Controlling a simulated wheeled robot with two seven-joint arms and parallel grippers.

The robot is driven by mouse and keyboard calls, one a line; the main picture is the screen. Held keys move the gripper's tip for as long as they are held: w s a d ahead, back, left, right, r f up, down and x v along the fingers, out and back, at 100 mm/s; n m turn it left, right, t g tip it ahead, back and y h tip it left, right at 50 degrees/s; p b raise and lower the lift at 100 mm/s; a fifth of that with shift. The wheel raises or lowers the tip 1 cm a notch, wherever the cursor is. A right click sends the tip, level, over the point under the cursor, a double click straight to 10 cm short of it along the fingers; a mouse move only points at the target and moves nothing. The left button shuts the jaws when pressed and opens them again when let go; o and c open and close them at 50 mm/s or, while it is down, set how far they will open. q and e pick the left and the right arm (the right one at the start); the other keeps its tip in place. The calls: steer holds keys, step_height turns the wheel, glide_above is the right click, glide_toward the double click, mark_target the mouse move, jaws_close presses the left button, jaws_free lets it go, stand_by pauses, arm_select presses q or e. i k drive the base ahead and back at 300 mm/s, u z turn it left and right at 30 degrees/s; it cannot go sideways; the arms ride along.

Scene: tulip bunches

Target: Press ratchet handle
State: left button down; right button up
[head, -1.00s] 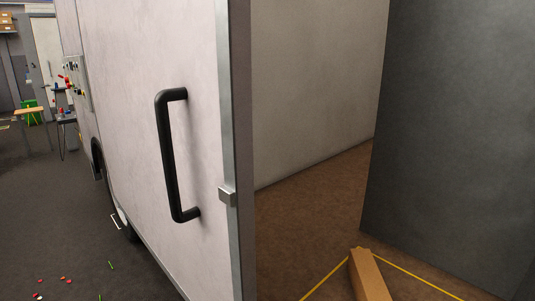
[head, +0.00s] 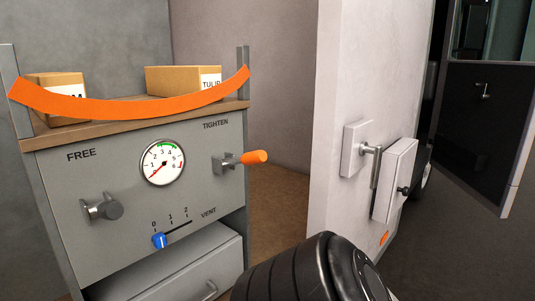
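The ratchet handle (head: 254,157) is a short metal lever with an orange grip, sticking out to the right from the front of a grey cabinet (head: 110,235), under the word TIGHTEN. A round gauge (head: 162,163) sits left of it, its red needle at the low end of the scale. A strap (head: 130,108), orange and sagging, runs across the shelf front before two cardboard boxes (head: 183,79). A round metal knob (head: 102,207) is under FREE. Neither gripper is in view.
A blue-tipped VENT slider (head: 159,240) points near 0. A drawer (head: 180,275) sits below, standing out from the cabinet. A white door edge with a latch (head: 371,150) stands at the right. A dark rounded link of my arm covers the bottom middle.

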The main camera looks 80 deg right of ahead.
mark_target(259, 156)
steer(key=z, duration=2.45)
steer(key=k, duration=0.55)
steer(key=z, duration=0.8)
steer(key=i, duration=0.5)
steer(key=z, duration=0.05)
